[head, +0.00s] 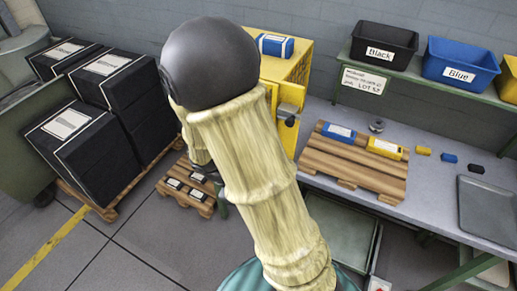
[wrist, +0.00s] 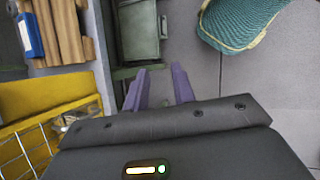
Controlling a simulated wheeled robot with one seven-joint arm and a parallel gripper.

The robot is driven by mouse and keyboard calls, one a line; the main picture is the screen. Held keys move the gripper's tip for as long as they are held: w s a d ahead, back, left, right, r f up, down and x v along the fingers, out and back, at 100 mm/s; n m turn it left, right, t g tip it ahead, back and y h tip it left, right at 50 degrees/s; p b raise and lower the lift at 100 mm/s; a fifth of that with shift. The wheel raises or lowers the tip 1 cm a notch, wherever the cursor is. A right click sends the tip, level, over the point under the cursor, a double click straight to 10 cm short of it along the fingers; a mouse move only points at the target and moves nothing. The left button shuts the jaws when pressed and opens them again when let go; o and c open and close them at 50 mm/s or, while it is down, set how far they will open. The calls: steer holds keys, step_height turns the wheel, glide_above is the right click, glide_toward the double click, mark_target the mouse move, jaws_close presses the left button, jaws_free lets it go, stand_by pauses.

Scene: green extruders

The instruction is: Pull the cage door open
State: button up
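A wooden pallet (head: 352,165) with blue and yellow packs lies on the grey bench, right of the cage. Black and blue bins (head: 459,66) stand on a shelf behind. Black boxes (head: 108,88) are stacked on a floor pallet at left. Floor shows at front left.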

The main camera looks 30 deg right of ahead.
steer(key=w+d+f+n+t+h+b, duration=0.2)
steer(key=w+f+n+t+h+b, duration=0.15)
steer(key=w+f+n+h, duration=0.35)
steer(key=w+a+n+t+h+b, duration=0.3)
steer(key=w+a+n+t, duration=0.2)
steer(key=w+n, duration=0.3)
steer(key=shift+r+t+h, duration=0.15)
steer(key=shift+t+h, duration=0.15)
steer(key=shift+t, duration=0.35)
steer(key=shift+d, duration=0.1)
steer(key=p+x, duration=0.1)
steer(key=x, duration=1.6)
steer(key=shift+w+d, duration=0.1)
steer(key=shift+w, duration=0.05)
